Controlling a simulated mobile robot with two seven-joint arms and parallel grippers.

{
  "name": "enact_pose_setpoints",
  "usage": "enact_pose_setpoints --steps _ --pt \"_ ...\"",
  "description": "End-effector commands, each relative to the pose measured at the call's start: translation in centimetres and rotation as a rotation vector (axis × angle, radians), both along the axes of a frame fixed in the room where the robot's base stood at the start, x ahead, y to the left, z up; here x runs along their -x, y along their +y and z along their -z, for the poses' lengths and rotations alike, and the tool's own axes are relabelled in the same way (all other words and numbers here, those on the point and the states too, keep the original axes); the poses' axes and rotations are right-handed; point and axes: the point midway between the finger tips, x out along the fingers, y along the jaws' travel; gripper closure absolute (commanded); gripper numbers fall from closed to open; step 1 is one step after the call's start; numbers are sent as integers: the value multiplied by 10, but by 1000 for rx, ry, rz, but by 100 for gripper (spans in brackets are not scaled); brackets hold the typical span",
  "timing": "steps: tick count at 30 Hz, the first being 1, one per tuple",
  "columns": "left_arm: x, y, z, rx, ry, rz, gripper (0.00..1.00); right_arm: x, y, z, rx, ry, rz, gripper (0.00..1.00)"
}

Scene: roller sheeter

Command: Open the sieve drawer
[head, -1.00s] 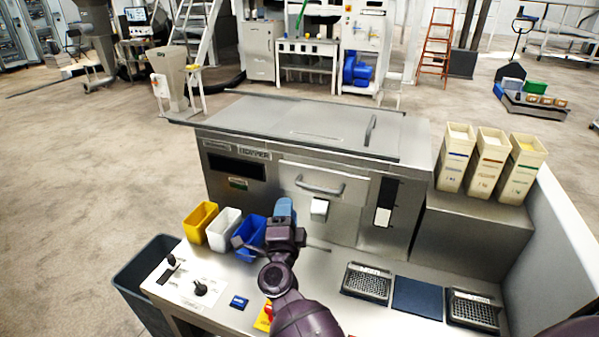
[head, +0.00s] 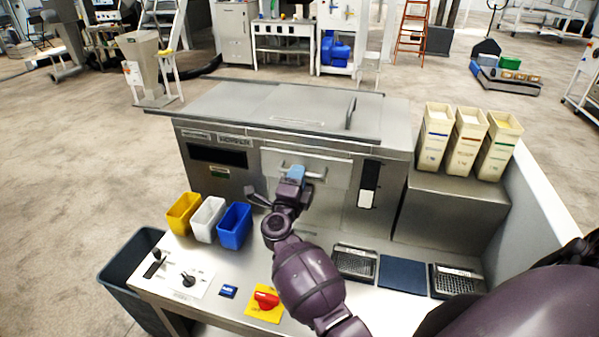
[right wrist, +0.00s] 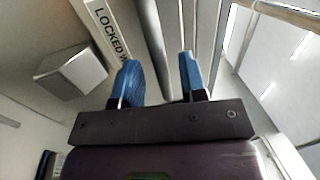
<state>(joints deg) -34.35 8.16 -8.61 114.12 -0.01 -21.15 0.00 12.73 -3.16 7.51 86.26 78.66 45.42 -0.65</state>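The sieve drawer (head: 335,172) is a pale metal front in the middle of the steel machine, flush with its face in the head view. Its handle (head: 316,173) is a horizontal bar, partly hidden by my right gripper (head: 296,173). In the right wrist view, my right gripper (right wrist: 160,82) has its blue fingertips apart. My left gripper is not in view.
Yellow (head: 184,213), white (head: 208,219) and blue (head: 235,226) bins stand on the worktop left of my arm. A red knob on a yellow plate (head: 265,302) lies in front. Keypads (head: 355,262) and a dark pad (head: 404,275) are at right. Tall containers (head: 467,143) stand on a side shelf.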

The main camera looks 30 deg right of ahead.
Motion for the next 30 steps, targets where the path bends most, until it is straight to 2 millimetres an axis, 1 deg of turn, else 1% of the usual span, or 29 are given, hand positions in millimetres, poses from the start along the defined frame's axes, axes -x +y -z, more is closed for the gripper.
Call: enact_pose_setpoints --steps 3,6,16,17,24,30 --pt "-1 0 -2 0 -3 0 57 -8 -9 -3 2 0 -1 61" --pt "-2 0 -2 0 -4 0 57 -11 -13 -3 0 0 -1 61" --pt "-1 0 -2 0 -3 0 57 -13 -15 -4 -1 -1 -1 61" --pt "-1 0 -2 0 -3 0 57 -13 -15 -4 -1 -1 -1 64" --pt "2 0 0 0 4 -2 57 -13 -15 -3 0 0 -1 100" --pt "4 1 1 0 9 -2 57 -12 -14 -3 0 0 -1 100"
